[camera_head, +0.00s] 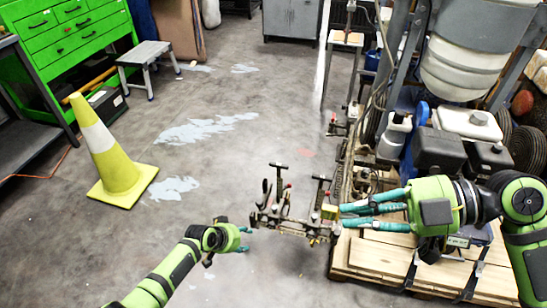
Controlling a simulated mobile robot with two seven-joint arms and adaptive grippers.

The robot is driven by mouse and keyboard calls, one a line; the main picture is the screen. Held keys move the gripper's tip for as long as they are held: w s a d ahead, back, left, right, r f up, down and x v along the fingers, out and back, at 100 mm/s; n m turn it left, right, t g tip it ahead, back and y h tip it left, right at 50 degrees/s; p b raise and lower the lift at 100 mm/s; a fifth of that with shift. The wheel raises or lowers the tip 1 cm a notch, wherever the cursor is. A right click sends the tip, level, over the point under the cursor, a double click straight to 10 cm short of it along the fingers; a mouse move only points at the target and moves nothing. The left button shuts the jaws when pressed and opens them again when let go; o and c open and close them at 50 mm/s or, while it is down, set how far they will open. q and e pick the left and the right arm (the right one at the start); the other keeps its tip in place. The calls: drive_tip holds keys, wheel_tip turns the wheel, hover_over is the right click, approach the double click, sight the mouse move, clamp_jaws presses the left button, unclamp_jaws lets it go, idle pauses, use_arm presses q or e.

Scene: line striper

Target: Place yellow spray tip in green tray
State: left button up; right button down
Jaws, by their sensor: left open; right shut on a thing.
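A small yellow piece (329,212), which looks like the yellow spray tip, sits at the fingertips of my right gripper (343,214). That gripper reaches in from the right with teal fingers and is shut on it, beside the metal bar of the line striper (290,222). The fingertips partly hide where they meet the piece. My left gripper (248,239) is open and empty, low over the floor just left of the bar. I cannot make out a green tray in this view.
The striper's body with hoses and a white container (468,122) fills the right side. A wooden pallet (375,262) lies under my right arm. A yellow cone (119,172), a grey step stool (146,56) and a green tool chest (70,40) stand left. The middle floor is clear.

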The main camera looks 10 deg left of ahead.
use_arm(q)
drive_tip(key=w+d+r+m+h, duration=0.2)
drive_tip(key=w+d+r, duration=0.1)
drive_tip(key=r, duration=0.8)
drive_tip(key=w+d+r+m+h, duration=0.2)
drive_tip(key=w+d+r, duration=0.1)
drive_tip(key=r, duration=0.8)
drive_tip(key=w+d+r+m+h, duration=0.2)
drive_tip(key=d+r, duration=0.1)
drive_tip(key=r, duration=0.8)
drive_tip(key=s+d+r+m+g+h, duration=0.1)
drive_tip(key=s+d+r+m, duration=0.15)
drive_tip(key=r, duration=0.35)
drive_tip(key=s+d+r+m+g+h, duration=0.1)
drive_tip(key=s+d+r+m, duration=0.1)
drive_tip(key=s+r, duration=0.3)
drive_tip(key=m+g+y, duration=0.2)
drive_tip(key=m+g, duration=0.2)
drive_tip(key=m, duration=0.4)
approach(329, 206)
drive_tip(key=shift+t, duration=0.3)
drive_tip(key=x, duration=1)
drive_tip(key=shift+s, duration=0.25)
